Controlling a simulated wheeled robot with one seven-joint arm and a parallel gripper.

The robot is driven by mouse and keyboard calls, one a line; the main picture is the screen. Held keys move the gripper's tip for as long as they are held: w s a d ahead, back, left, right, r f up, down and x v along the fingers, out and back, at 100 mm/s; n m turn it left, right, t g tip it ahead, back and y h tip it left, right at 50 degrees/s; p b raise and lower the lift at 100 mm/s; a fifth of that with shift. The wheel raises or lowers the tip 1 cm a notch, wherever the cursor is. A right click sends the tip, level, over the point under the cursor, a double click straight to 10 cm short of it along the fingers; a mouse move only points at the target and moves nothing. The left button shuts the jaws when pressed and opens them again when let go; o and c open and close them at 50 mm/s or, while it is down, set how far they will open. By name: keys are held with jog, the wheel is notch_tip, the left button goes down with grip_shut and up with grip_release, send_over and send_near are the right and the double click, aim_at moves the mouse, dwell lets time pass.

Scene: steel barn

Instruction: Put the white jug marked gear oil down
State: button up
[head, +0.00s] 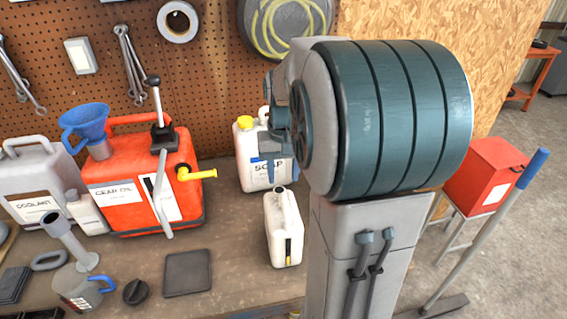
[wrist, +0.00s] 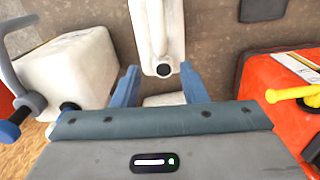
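A white jug (head: 252,168) with a yellow cap stands towards the back of the bench in the head view; its label appears to read SOAP. My gripper (head: 272,172) is at this jug, with a blue finger in front of its face. In the wrist view my gripper (wrist: 160,74) has its two blue fingers well apart. A white patch (wrist: 165,100) shows between them near their base; whether they touch it is unclear. A second white jug (head: 282,230) stands nearer, also seen beyond the fingertips (wrist: 162,28). No gear oil mark is readable on it.
A red can (head: 125,215), its label seeming to read GEAR OIL, stands left with a blue funnel (head: 85,125) and yellow spout (head: 197,174). A coolant jug (head: 38,180) is far left. A dark pad (head: 187,273) lies in front. My arm hides the bench's right side.

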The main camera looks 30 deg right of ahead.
jog(key=s+a+r+n+t, duration=0.1)
jog(key=s+a+n+t, duration=0.3)
jog(key=s+a, duration=0.8)
jog(key=shift+s+a+r, duration=0.15)
jog(key=shift+s+r, duration=0.05)
jog(key=shift+s, duration=0.35)
dwell(1.5)
jog(key=shift+f+b, duration=0.35)
jog(key=shift+b, duration=0.05)
jog(key=shift+c, duration=0.3)
